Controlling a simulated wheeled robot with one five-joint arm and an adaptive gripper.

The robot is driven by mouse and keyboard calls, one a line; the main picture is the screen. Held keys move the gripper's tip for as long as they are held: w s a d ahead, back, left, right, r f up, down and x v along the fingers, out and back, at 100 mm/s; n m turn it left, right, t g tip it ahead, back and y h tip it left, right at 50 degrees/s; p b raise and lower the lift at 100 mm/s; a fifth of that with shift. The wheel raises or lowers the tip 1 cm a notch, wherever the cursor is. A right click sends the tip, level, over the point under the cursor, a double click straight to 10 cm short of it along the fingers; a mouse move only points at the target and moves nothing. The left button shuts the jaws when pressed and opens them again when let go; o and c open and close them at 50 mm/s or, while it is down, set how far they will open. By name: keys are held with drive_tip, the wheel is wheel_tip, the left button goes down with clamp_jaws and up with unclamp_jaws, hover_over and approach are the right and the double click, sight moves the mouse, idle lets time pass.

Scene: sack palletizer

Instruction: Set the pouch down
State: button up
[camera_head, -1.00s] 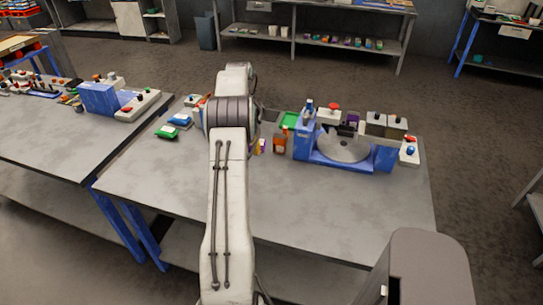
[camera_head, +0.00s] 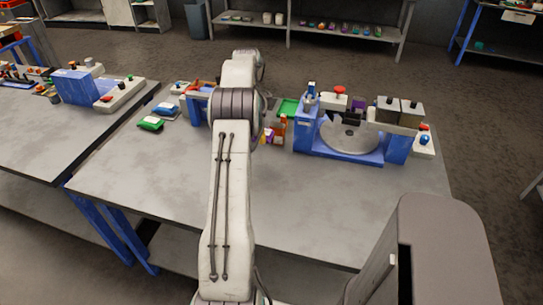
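My arm reaches over the grey table (camera_head: 180,193), and its wrist hides my gripper, so I cannot see what it holds. A green-and-white pouch (camera_head: 150,124) lies flat on the table left of the arm. A blue-and-white pouch (camera_head: 166,109) lies just behind it. An orange packet (camera_head: 281,130) stands right of the wrist, with a small purple-and-yellow item (camera_head: 267,135) beside it. I cannot tell which one the task means, or whether another pouch is hidden behind the wrist.
A blue machine with a round grey plate (camera_head: 350,137) stands at the table's back right. A green tray (camera_head: 288,107) lies behind the orange packet. Another table (camera_head: 35,140) with a blue device (camera_head: 75,86) is at left. The front of my table is clear.

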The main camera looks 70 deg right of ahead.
drive_tip(key=p, duration=0.3)
hover_over(286, 170)
wheel_tip(286, 170, down, 7)
drive_tip(key=shift+f, duration=0.1)
drive_tip(key=shift+f+p, duration=0.5)
drive_tip(key=shift+f, duration=1.5)
drive_tip(key=shift+f, duration=0.1)
drive_tip(key=o, duration=1.3)
drive_tip(key=shift+c, duration=0.2)
wheel_tip(286, 170, up, 12)
drive_tip(key=b, duration=0.1)
